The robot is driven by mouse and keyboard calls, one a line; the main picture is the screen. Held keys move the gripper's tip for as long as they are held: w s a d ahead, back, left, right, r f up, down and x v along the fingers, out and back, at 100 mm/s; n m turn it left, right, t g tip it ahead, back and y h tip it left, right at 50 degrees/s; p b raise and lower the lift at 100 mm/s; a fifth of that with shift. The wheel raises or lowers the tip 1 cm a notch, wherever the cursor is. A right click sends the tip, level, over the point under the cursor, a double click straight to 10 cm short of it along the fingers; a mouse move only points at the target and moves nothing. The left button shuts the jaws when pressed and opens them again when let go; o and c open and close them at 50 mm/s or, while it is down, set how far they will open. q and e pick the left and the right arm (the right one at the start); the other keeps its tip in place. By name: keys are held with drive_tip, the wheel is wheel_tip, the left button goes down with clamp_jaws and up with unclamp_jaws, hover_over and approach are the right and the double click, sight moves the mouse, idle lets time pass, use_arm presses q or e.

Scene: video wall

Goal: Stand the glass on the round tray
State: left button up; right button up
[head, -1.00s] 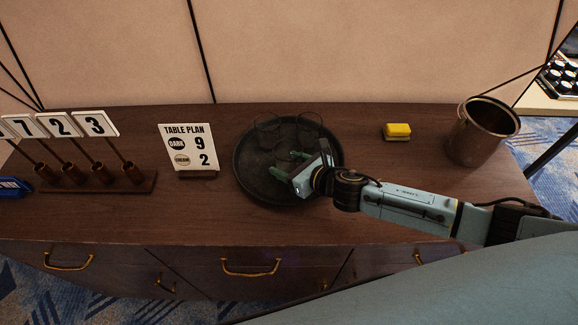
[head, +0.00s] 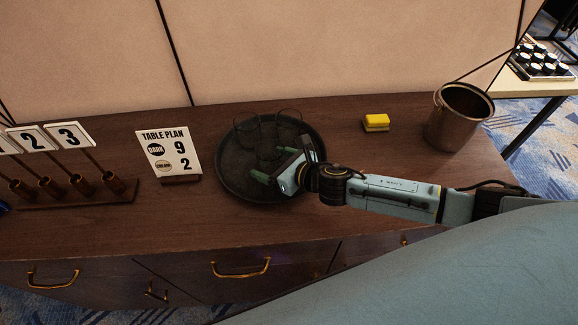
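The round tray (head: 236,190) is dark with a raised rim and lies on the wooden sideboard. Clear glasses stand on it and are hard to make out: one at the back left (head: 246,131), one at the back right (head: 288,122), and a faint outline nearer the middle (head: 268,152). My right gripper (head: 275,164) is low over the tray's front right part, its green-tipped fingers spread apart. The faint middle glass is just beyond or between the fingertips; I cannot tell which. My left gripper is not in view.
A table plan sign (head: 168,154) stands left of the tray, with a rack of numbered signs (head: 80,192) farther left. A yellow sponge (head: 376,122) and a metal bucket (head: 460,115) are to the right. The sideboard's front strip (head: 130,235) is clear.

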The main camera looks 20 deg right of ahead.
drive_tip(key=v, duration=1.1)
drive_tip(key=shift+s+d, duration=0.15)
drive_tip(key=shift+s, duration=0.1)
